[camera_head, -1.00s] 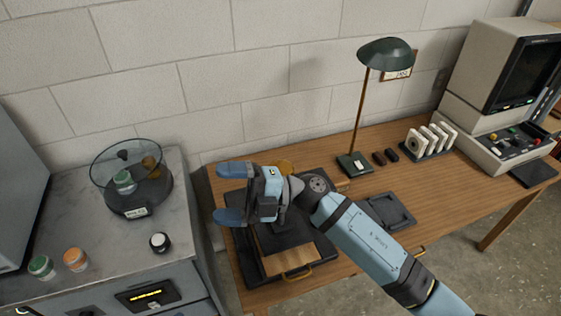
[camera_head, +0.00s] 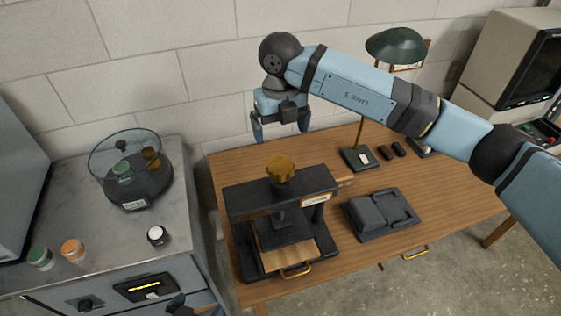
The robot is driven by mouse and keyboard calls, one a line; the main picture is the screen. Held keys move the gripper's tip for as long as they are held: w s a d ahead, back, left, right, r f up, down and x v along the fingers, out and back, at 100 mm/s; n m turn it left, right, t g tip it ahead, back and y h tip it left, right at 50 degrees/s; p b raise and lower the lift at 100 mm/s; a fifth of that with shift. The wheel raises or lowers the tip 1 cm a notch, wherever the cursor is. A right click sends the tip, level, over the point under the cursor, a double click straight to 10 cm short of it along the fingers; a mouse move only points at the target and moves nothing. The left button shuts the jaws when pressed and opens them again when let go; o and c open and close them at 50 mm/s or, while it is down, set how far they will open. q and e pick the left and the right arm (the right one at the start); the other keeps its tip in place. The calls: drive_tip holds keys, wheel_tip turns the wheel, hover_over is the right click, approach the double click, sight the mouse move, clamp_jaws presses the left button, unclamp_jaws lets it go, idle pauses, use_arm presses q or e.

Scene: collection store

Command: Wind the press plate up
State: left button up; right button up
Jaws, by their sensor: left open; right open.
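The black press (camera_head: 240,203) stands at the left end of the wooden desk. A brass knob (camera_head: 281,167) tops its crossbar, with a dark screw (camera_head: 283,203) below. The dark press plate (camera_head: 284,238) hangs low inside the frame; its gap to the wooden board (camera_head: 304,254) is hard to tell. My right gripper (camera_head: 280,128) is open and empty, fingers down, appearing above and behind the knob, apart from it. Only a dark bit of my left gripper (camera_head: 182,307) shows at the bottom edge; its fingers are mostly hidden.
A black tray (camera_head: 352,221) with a grey item lies right of the press. A green lamp (camera_head: 394,45) and small dark blocks stand behind. The grey cabinet (camera_head: 188,190) at left carries a glass-covered device (camera_head: 138,190) and several small jars. The wall is close behind the desk.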

sight(281, 163)
wheel_tip(281, 163, down, 10)
drive_tip(key=shift+r+p, duration=0.1)
drive_tip(key=shift+p, duration=1.15)
drive_tip(key=shift+f, duration=0.85)
drive_tip(key=shift+c, duration=0.4)
